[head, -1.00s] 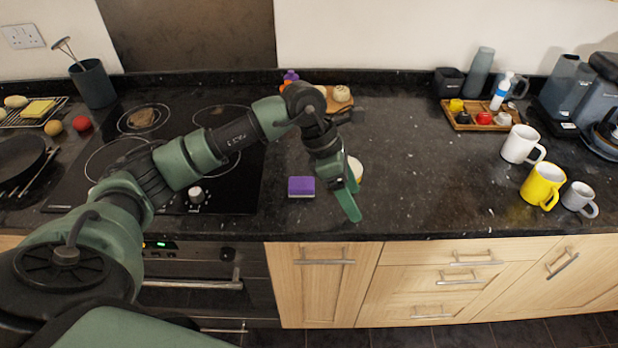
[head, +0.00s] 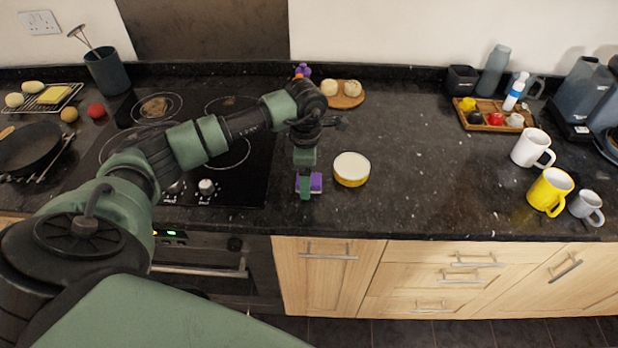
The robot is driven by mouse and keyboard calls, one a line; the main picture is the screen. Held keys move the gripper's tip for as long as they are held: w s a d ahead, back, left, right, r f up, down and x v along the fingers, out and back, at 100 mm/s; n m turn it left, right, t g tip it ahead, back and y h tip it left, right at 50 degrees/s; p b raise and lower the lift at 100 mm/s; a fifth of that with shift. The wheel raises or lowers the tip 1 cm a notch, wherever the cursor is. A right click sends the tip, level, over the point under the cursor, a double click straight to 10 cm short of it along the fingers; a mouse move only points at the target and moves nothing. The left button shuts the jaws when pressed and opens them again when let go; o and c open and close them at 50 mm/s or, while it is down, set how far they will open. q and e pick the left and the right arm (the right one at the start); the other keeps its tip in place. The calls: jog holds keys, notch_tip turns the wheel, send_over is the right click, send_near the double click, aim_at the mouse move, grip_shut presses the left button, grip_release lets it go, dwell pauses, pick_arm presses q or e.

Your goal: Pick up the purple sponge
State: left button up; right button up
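The purple sponge (head: 316,183) lies on the dark granite counter near its front edge, just right of the hob. My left gripper (head: 304,186) is over it in the head view, pointing down, and its green finger covers the sponge's middle. Purple shows on both sides of the finger. I cannot tell whether the finger touches the sponge or how far apart the fingers are, since they line up in this view. My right gripper is not in view.
A round wooden board (head: 346,101) with buns lies behind. White (head: 531,147), yellow (head: 549,190) and grey (head: 586,207) mugs stand at the right. The counter between is clear.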

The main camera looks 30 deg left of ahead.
pick_arm(q)
jog(key=c, duration=1.5)
jog(key=shift+c, duration=0.2)
jog(key=shift+w+r+b, duration=0.1)
jog(key=shift+r+b, duration=0.2)
jog(key=shift+r, duration=0.3)
notch_tip(320, 180, up, 19)
jog(key=b, duration=0.2)
jog(key=shift+f, duration=0.15)
